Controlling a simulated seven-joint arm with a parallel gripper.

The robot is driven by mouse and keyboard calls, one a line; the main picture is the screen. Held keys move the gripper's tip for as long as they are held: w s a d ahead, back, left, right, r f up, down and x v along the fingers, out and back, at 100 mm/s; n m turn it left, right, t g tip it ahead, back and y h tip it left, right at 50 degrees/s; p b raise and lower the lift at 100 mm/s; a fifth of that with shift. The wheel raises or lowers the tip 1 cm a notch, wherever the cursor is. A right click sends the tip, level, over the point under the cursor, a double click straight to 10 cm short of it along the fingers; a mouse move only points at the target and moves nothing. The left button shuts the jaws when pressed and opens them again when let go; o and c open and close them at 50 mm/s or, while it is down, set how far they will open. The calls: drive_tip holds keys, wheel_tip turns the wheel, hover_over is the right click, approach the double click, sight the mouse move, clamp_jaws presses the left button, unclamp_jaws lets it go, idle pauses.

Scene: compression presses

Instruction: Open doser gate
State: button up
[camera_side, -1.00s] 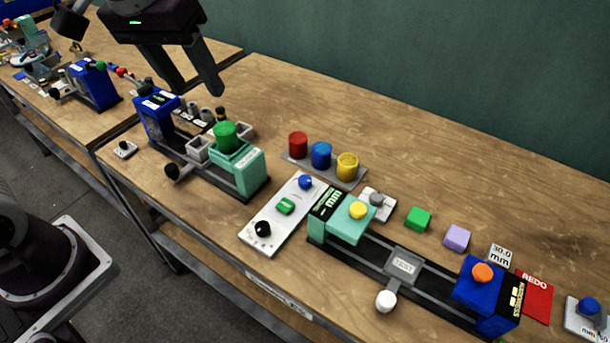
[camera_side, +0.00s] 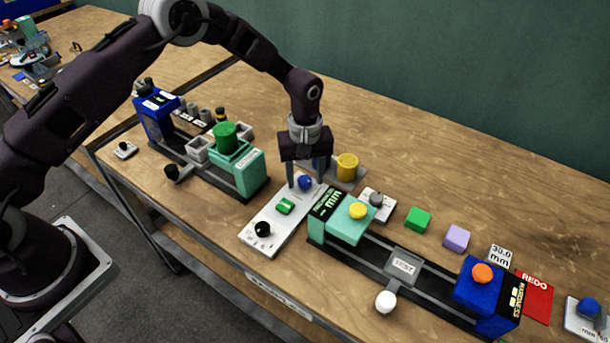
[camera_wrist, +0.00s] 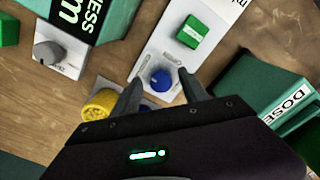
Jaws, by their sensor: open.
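The doser (camera_side: 250,172) is a teal block with a green cylinder (camera_side: 225,134) on top, on a dark rail in the side view. Its teal body (camera_wrist: 258,90), labelled "DOSE…", is at the right of the wrist view. A black-knobbed lever (camera_side: 172,172) is at the rail's front; I cannot tell which part is the gate. My gripper (camera_side: 306,187) points down at the white panel (camera_side: 258,226), open, right of the doser. Its fingers (camera_wrist: 160,82) lie either side of a blue knob (camera_wrist: 161,80) in the wrist view; contact is unclear.
The panel also carries a green button (camera_side: 285,206) and a black knob (camera_side: 263,229). A yellow cup (camera_side: 347,166) stands close behind my gripper. A teal-and-blue press rail with a white knob (camera_side: 386,301) lies to the right.

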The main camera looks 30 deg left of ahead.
drive_tip(key=shift+f, duration=0.1)
drive_tip(key=shift+c, duration=0.4)
clamp_jaws()
drive_tip(key=m, duration=0.5)
drive_tip(key=shift+a, duration=0.1)
drive_tip(key=m, duration=0.8)
drive_tip(key=shift+a+m, duration=0.15)
drive_tip(key=shift+m, duration=2.25)
